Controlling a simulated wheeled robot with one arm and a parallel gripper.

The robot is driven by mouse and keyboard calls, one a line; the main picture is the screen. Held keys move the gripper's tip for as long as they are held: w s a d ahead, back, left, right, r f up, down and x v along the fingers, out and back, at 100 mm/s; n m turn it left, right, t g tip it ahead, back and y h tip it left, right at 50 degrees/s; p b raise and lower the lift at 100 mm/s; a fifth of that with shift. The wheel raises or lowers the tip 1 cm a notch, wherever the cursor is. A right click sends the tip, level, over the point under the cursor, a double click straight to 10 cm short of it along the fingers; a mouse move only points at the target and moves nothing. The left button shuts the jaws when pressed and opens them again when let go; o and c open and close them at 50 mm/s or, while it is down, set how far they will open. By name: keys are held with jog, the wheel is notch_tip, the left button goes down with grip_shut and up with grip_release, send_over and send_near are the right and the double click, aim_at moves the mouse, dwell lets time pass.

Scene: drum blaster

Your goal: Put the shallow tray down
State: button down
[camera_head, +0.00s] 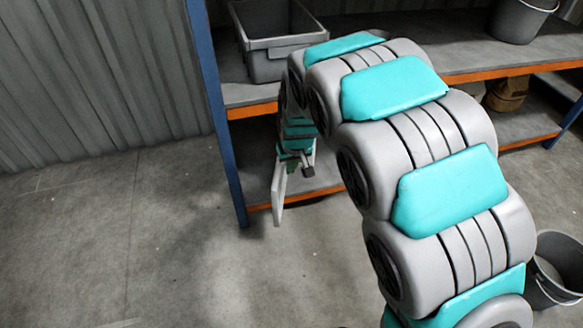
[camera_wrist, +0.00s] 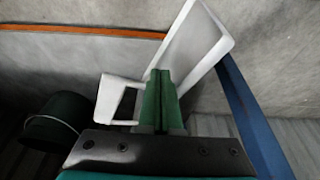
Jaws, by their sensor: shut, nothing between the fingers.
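The shallow tray (camera_head: 278,187) is pale and stands on edge, tilted steeply, at the shelf's front by the blue post. It also shows in the wrist view (camera_wrist: 199,42), where its white rim and a white handle-like loop (camera_wrist: 112,98) lie around and beyond my fingers. My gripper (camera_head: 297,168) is beside the tray. In the wrist view its green fingers (camera_wrist: 158,80) are together, with nothing gripped between them. The fingers overlap the tray in view; I cannot tell whether they touch it. My arm hides part of the shelf.
A shelf rack with orange edges (camera_head: 253,111) and a blue post (camera_head: 217,110) stands behind. A grey crate (camera_head: 281,62) and a bucket (camera_head: 517,20) are on its upper shelf. Another bucket (camera_head: 548,290) is at right. The floor (camera_head: 120,240) at left is clear.

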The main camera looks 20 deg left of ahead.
jog(key=w+a+p, duration=0.1)
jog(key=w+a, duration=0.2)
jog(key=w, duration=0.2)
jog(key=shift+w+a, duration=0.2)
dwell(0.3)
